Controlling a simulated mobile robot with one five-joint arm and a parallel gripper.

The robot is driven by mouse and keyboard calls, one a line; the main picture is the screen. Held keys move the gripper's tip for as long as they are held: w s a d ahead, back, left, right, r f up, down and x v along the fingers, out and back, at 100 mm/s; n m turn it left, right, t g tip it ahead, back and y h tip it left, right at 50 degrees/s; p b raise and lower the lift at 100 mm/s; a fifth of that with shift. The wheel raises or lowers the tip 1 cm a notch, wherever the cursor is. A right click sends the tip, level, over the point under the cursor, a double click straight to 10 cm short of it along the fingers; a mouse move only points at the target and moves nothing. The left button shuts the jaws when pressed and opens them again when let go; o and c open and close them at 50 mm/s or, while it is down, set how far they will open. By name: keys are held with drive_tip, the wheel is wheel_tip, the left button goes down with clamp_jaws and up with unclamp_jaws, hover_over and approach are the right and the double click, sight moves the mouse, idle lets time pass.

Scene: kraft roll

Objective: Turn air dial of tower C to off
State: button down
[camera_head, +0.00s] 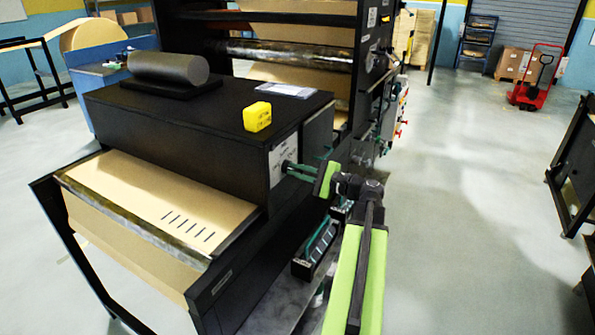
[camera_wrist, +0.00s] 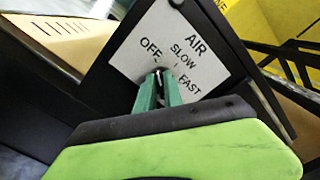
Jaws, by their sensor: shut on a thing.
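The air dial's white label plate (camera_wrist: 170,45) fills the upper middle of the wrist view, tilted, with the words AIR, OFF, SLOW and FAST. In the head view the plate (camera_head: 283,155) is on the end face of a black housing. My gripper (camera_wrist: 163,78) has its green fingers shut on the dial, in front of the plate between OFF and FAST. The fingers hide most of the dial, so I cannot tell which word it points to. In the head view my gripper (camera_head: 288,167) reaches the plate from the right.
The black housing (camera_head: 180,125) carries a yellow block (camera_head: 257,116) and a grey cylinder (camera_head: 168,67) on top. A brown paper web (camera_head: 150,195) runs out below it. The floor to the right (camera_head: 450,200) is clear, with a red pallet jack (camera_head: 530,92) far back.

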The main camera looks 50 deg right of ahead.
drive_tip(key=shift+n, duration=0.5)
drive_tip(key=c, duration=1.5)
unclamp_jaws()
drive_tip(key=shift+o, duration=0.2)
drive_tip(key=v, duration=1.7)
drive_tip(key=shift+s, duration=0.25)
drive_tip(key=shift+f, duration=0.15)
